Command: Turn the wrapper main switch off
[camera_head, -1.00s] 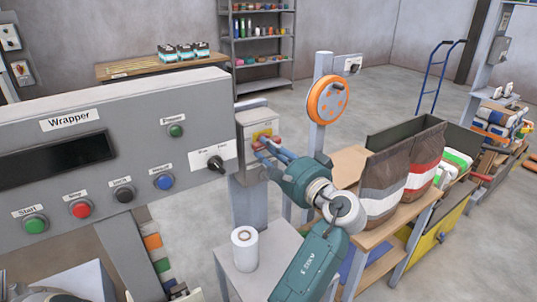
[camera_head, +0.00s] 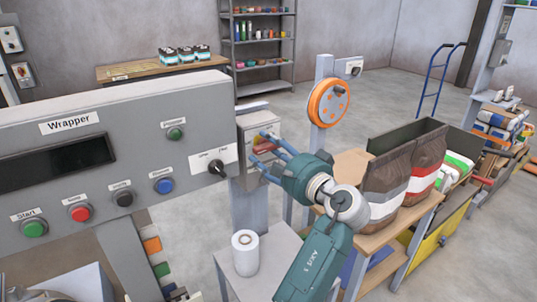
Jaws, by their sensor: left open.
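The gripper is open. The fingers partly cover the switch front, so I cannot tell whether they touch the red part or which way the handle points. My right gripper is not in view.
The Wrapper panel (camera_head: 130,105) carries several buttons and a black selector knob (camera_head: 217,167) close left of the gripper. A white roll (camera_head: 245,252) stands on a small table below. Brown bags (camera_head: 388,185) stand on a bench at right, and an orange reel (camera_head: 329,103) is behind.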

